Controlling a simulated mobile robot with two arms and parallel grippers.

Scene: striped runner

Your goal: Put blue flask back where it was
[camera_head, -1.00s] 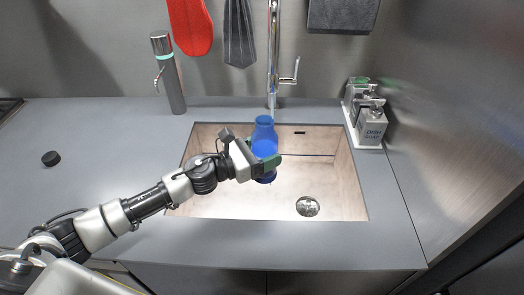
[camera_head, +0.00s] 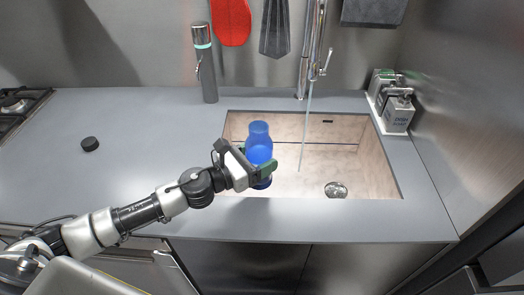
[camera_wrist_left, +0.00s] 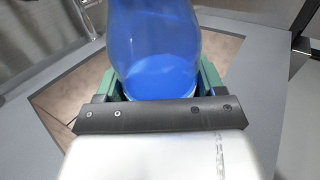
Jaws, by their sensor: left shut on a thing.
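The blue flask (camera_head: 259,143) is upright and held in my left gripper (camera_head: 262,171), over the left part of the sink (camera_head: 375,165). In the left wrist view the blue flask (camera_wrist_left: 155,45) stands between the green fingers of my left gripper (camera_wrist_left: 158,85), which are shut on it. Its lower part looks a deeper, opaque blue than the clear upper part. A small black round object (camera_head: 89,144) sits on the counter at left, which could be a cap; I cannot tell. My right gripper is not in view.
A faucet (camera_head: 310,50) stands behind the sink, with a thin stream of water falling from it. A grey cylinder with a tap (camera_head: 208,75) stands at the back. Soap dispensers (camera_head: 397,112) are at back right. The counter (camera_head: 150,130) left of the sink is mostly clear; a stove (camera_head: 15,112) is at far left.

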